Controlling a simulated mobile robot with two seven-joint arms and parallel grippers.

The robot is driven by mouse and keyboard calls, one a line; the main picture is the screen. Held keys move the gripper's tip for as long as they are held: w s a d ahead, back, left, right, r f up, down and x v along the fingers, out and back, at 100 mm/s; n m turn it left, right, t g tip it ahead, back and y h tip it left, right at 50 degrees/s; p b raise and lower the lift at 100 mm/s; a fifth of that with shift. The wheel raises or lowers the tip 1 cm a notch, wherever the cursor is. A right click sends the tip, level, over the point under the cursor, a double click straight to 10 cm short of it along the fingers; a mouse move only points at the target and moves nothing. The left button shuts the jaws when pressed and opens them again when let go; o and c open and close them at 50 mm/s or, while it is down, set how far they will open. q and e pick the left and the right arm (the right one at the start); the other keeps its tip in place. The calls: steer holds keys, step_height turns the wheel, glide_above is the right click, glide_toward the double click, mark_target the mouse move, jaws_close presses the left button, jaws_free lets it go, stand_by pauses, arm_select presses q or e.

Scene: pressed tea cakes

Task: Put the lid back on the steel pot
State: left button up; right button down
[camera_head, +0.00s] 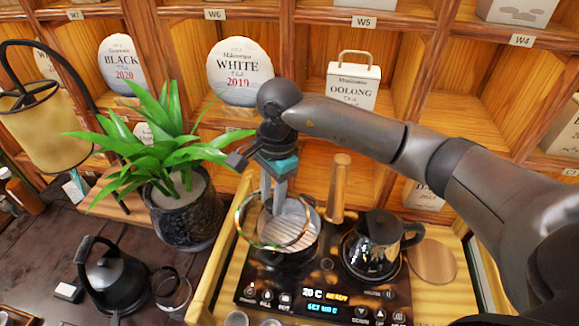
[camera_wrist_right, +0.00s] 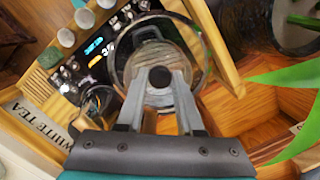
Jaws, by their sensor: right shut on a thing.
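My right gripper (camera_head: 272,208) comes down from above and is shut on the dark round knob of the glass lid (camera_head: 241,229). In the right wrist view the knob (camera_wrist_right: 160,77) sits between the two fingertips, with the clear lid spread around it. The steel pot (camera_head: 297,238) stands on the black cooktop, directly below the lid, and a slatted rack shows inside it. The lid overlaps the pot's mouth in both views, shifted a little left in the head view. I cannot tell whether the rims touch. My left gripper is not in view.
A glass kettle (camera_head: 372,250) stands right of the pot on the cooktop (camera_head: 320,290). A wooden handle (camera_head: 339,185) rises behind the pot. A potted plant (camera_head: 185,215) stands close on the left, its leaves near my gripper. A black kettle (camera_head: 112,280) stands at lower left.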

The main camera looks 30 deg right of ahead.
mark_target(289, 201)
steer(key=d+m+p, duration=0.1)
steer(key=m+p, duration=0.1)
steer(key=d+m+p, duration=0.1)
steer(key=m, duration=0.2)
steer(key=w+d+m+t+p, duration=0.1)
steer(key=m+p, duration=0.1)
steer(key=shift+r+p, duration=0.25)
steer(key=shift+p, duration=0.05)
steer(key=m, duration=0.1)
steer(key=d+m+p, duration=0.1)
steer(key=shift+f+m, duration=0.2)
steer(key=shift+m, duration=0.1)
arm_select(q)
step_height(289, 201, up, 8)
arm_select(e)
steer(key=shift+d+f+m, duration=0.15)
steer(key=shift+d+m, duration=0.05)
steer(key=shift+m, duration=0.1)
steer(key=shift+f+b, duration=1.4)
steer(key=shift+f, duration=0.85)
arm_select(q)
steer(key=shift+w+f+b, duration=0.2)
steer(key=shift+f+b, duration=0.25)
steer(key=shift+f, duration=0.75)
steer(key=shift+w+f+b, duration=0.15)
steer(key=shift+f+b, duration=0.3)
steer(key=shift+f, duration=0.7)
arm_select(e)
steer(key=shift+f, duration=0.95)
